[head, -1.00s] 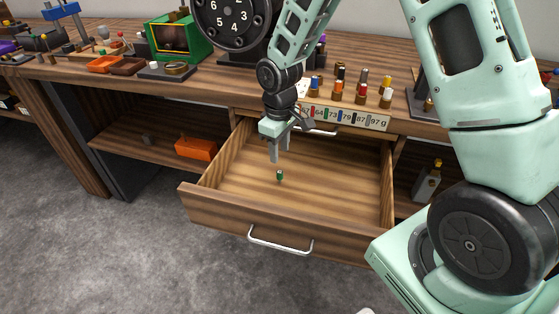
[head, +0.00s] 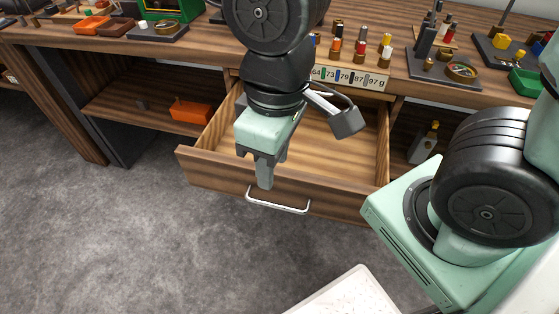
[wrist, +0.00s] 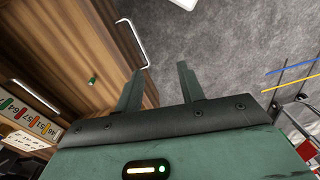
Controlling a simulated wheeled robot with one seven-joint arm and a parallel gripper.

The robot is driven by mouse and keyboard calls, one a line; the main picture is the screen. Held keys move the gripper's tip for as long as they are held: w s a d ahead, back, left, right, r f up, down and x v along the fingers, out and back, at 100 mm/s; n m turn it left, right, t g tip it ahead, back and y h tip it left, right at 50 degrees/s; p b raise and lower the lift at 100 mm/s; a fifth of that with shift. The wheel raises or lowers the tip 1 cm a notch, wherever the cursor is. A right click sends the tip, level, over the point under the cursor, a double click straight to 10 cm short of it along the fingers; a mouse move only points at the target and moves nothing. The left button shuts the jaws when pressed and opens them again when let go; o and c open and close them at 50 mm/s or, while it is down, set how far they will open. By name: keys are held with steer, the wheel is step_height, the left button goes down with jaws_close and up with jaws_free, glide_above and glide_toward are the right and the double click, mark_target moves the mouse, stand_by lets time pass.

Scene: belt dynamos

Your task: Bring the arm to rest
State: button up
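My gripper (head: 268,172) hangs pointing down in front of the bench, over the front part of the open drawer (head: 215,172). In the wrist view its two fingers (wrist: 160,68) stand apart with nothing between them. A small green-topped piece (wrist: 92,81) is in the drawer, left of the fingers in the wrist view; my arm hides it in the head view. My arm is bent and raised in front of the bench.
The drawer sticks out with its metal handle (head: 278,202) at the front. Coloured weights (head: 360,50) stand on the bench above a numbered strip (head: 350,77). An orange box (head: 191,111) sits on the lower shelf. The grey floor at left is clear.

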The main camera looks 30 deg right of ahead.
steer(key=shift+s, duration=0.9)
steer(key=shift+r, duration=0.1)
